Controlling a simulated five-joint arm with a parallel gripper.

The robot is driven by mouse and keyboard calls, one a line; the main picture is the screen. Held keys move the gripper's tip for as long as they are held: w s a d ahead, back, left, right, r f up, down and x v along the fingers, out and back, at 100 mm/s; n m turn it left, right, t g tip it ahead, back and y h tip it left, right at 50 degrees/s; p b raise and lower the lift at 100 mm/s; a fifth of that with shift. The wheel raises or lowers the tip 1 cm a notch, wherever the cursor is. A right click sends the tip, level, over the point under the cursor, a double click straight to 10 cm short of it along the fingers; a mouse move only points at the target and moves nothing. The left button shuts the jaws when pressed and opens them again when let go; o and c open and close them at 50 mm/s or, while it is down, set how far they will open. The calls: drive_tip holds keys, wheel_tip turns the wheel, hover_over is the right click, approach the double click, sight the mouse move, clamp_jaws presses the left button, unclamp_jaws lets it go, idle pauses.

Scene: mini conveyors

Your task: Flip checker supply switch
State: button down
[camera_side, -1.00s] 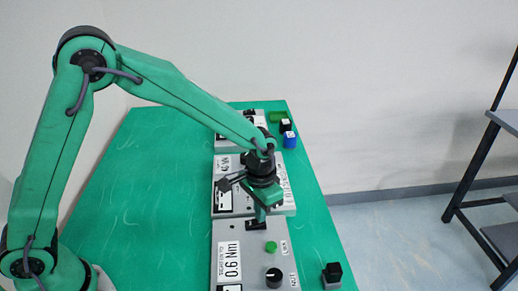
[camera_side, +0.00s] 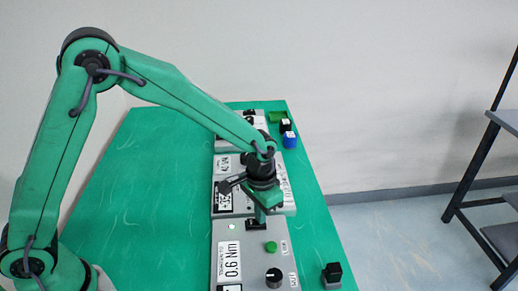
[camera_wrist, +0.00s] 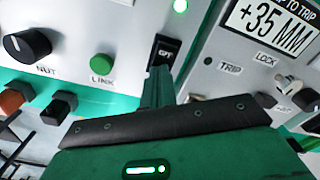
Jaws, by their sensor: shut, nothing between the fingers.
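A black rocker switch (camera_wrist: 166,50) with white lettering sits on a pale grey box (camera_wrist: 126,18) with a green button and a black knob. In the side view this front box (camera_side: 228,283) carries a "0.6 Nm" label, and its switch (camera_side: 252,226) is partly covered by my gripper. My gripper (camera_wrist: 158,76) is shut and empty, its tips right at the lower edge of the switch. Whether they touch it I cannot tell. My gripper (camera_side: 261,214) is over the far end of the front box.
A second box with a "+35 MM" label (camera_wrist: 272,25) and a lock lies just beyond, close to my gripper. A green button (camera_wrist: 103,65) and black knob (camera_wrist: 28,46) stand up from the front box. A black block (camera_side: 332,273) lies at right.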

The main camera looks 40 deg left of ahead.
wheel_tip(320, 180, up, 7)
idle(1.1)
drive_tip(key=s+a+r+n+t, duration=0.2)
drive_tip(key=s+a+r+t, duration=0.1)
drive_tip(key=s+a+r, duration=0.7)
drive_tip(key=s+a+r+n+t, duration=0.1)
drive_tip(key=s+a+r+t, duration=0.1)
drive_tip(key=s+a, duration=0.4)
drive_tip(key=s+r, duration=0.1)
drive_tip(key=s, duration=0.3)
drive_tip(key=shift+r+t, duration=0.2)
drive_tip(key=shift+t, duration=0.1)
